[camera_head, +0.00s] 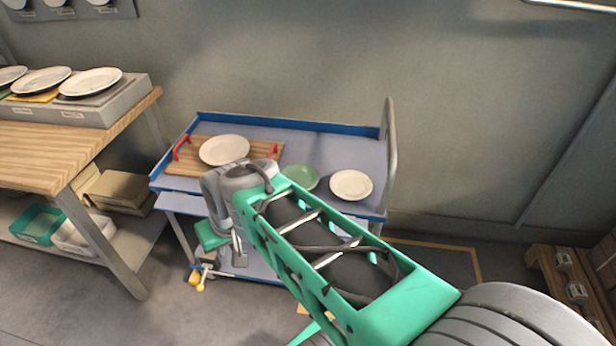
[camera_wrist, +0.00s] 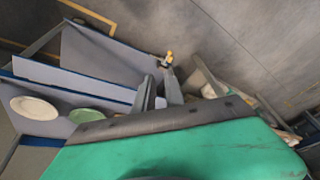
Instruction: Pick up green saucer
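The green saucer (camera_head: 303,177) lies flat on the top of the blue-edged cart, between two white plates and partly hidden behind my arm. It also shows in the wrist view (camera_wrist: 86,115), with its lower edge hidden by my green arm cover. My gripper (camera_head: 239,258) points down in front of the cart's near edge, to the left of the saucer and apart from it. In the wrist view, my gripper's two fingers (camera_wrist: 159,92) stand apart with a gap between them and nothing held.
A white plate (camera_head: 351,185) lies right of the saucer. Another plate (camera_head: 224,150) sits on a wooden tray (camera_head: 183,163) with red handles. The cart has a raised blue rim (camera_head: 290,124) and a grey upright handle (camera_head: 391,150). A wooden table (camera_head: 70,150) stands left.

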